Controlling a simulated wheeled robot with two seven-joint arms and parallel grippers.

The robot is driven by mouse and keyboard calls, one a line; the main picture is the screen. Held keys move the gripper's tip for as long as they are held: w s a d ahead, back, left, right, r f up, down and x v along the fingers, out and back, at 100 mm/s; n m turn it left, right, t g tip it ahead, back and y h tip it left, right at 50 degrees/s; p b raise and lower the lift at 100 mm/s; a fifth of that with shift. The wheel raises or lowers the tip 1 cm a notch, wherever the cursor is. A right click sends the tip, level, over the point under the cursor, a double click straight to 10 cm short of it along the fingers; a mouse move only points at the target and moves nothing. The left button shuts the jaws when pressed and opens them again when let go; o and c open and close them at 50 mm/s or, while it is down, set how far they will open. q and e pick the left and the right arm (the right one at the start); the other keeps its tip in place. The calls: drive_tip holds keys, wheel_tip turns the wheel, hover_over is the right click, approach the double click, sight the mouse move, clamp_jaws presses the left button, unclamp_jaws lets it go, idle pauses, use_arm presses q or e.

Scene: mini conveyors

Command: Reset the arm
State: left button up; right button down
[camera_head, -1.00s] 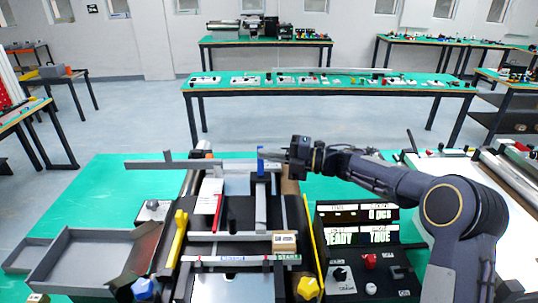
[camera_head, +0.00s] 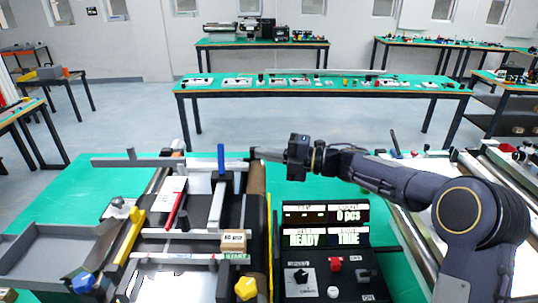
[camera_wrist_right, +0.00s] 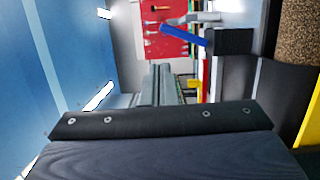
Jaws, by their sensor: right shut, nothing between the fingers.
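My right arm comes in from the right in the head view. Its gripper (camera_head: 256,153) points left, just right of the blue upright piece (camera_head: 221,158) on the mini conveyor (camera_head: 200,225). The gripper is shut and holds nothing. In the right wrist view the gripper's dark body fills the lower part, and a blue bar (camera_wrist_right: 183,35) shows beyond it. My left gripper is not in view.
A small tan box (camera_head: 233,240) sits on the conveyor. A control panel (camera_head: 325,245) with a lit display stands right of it. A grey tray (camera_head: 55,245) lies at the left. A long green table (camera_head: 330,95) stands behind, across open floor.

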drive_tip(key=d+r+m+t+h, duration=0.6)
drive_tip(key=d+r+m+t, duration=0.2)
drive_tip(key=d+m+t, duration=0.3)
drive_tip(key=s+d+f+m+h, duration=0.3)
drive_tip(key=s+d+m+h, duration=0.7)
drive_tip(key=d+m, duration=0.4)
drive_tip(key=s+a+f+m+g, duration=0.1)
drive_tip(key=s+f+m+g, duration=0.2)
drive_tip(key=s, duration=0.6)
drive_tip(key=s+a+f+m+g+y, duration=0.1)
drive_tip(key=s+a+f+m+g, duration=0.1)
drive_tip(key=s+f, duration=0.6)
drive_tip(key=s+a+f+m+g+y, duration=0.1)
drive_tip(key=s+f+m+g, duration=0.3)
drive_tip(key=s, duration=0.7)
wheel_tip(320, 180, down, 2)
drive_tip(key=shift+a+f+m+g, duration=0.1)
drive_tip(key=shift+a+m+g, duration=0.35)
drive_tip(key=shift+m, duration=0.15)
drive_tip(key=shift+w, duration=0.1)
